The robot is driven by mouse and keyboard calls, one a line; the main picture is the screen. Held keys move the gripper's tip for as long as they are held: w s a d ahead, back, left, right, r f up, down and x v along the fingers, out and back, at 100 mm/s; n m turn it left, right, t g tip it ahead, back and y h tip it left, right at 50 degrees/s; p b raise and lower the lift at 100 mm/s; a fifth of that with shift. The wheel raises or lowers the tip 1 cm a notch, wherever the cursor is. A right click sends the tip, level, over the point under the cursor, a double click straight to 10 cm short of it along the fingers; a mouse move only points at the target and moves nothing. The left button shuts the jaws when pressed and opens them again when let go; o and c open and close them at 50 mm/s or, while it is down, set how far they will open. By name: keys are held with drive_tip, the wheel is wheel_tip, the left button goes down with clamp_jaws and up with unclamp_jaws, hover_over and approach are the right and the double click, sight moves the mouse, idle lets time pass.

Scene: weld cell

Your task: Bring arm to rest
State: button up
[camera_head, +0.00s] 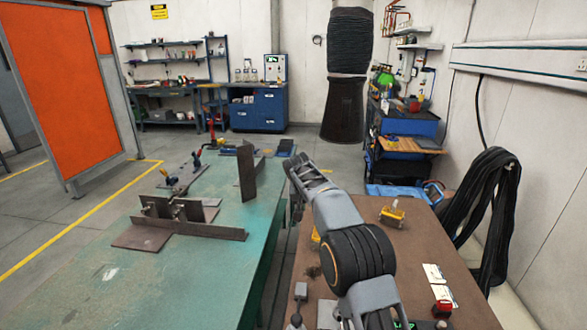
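My arm reaches from the bottom of the view up and to the left. Its end, my gripper (298,172), is in the air near the gap between a green worktable (110,280) on the left and a brown-topped table (410,240) on the right. The fingers are small and seen from behind, so I cannot tell whether they are open or shut. I see nothing clearly held in it.
Metal plates and an angle piece (190,230) lie on the green table, with an upright plate (247,172) near my gripper. A yellow item (392,214) and white cards (436,274) lie on the brown table. A dark extraction hose (348,45) hangs behind.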

drive_tip(key=s+f+n+g, duration=0.1)
drive_tip(key=s+f+n, duration=0.1)
drive_tip(key=s+f, duration=0.25)
drive_tip(key=s+d+r+y+p, duration=0.1)
drive_tip(key=s+d+r, duration=0.1)
drive_tip(key=s, duration=1.5)
drive_tip(key=s+d+r+t+y+p, duration=0.1)
drive_tip(key=s+d+r+y, duration=0.1)
drive_tip(key=s, duration=1.4)
drive_tip(key=shift+s+d+r, duration=0.4)
drive_tip(key=shift+d+r, duration=0.45)
drive_tip(key=shift+d, duration=0.1)
